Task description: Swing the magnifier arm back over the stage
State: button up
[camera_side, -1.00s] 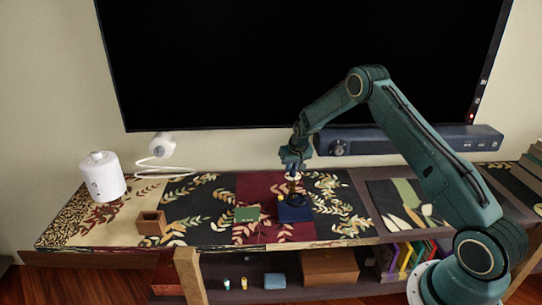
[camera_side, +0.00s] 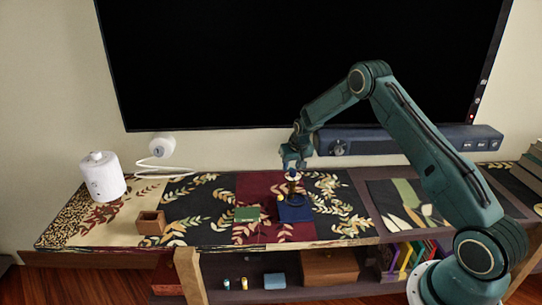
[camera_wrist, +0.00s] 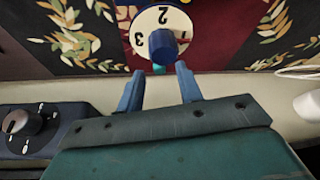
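My gripper (camera_side: 292,164) is above a small stand with a dark blue base (camera_side: 291,216) and a gold-coloured post. In the wrist view, my gripper's two blue fingers (camera_wrist: 160,72) are apart, with nothing between them. A blue knob (camera_wrist: 163,47) on a white dial (camera_wrist: 150,22) numbered 1, 2 and 3 lies just beyond the fingertips. A dark round part (camera_side: 296,199) shows low beside the post; I cannot tell whether it is the magnifier's lens. A green block (camera_side: 246,214) stands left of the base. I cannot tell which part is the stage.
A brown open box (camera_side: 151,223) and a white cylinder (camera_side: 102,177) stand to the left. A soundbar (camera_side: 400,140) lies behind, below the dark screen (camera_side: 300,60). A leaf-patterned cloth covers the shelf top, with free room left of the green block.

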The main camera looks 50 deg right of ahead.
jog(key=v, duration=1.2)
jog(key=shift+s+r, duration=0.2)
jog(key=shift+r, duration=0.15)
jog(key=shift+a, duration=0.15)
jog(key=s+a+r+n+t+y, duration=0.1)
jog(key=s+a+r+n, duration=0.2)
jog(key=s+a+r, duration=1.25)
jog(key=s+a+r+n, duration=0.1)
jog(key=s+a, duration=0.2)
jog(key=s, duration=0.7)
jog(key=s+a+r+n+y, duration=0.1)
jog(key=s+a, duration=0.3)
jog(key=s, duration=0.7)
jog(key=shift+r+n+t, duration=0.4)
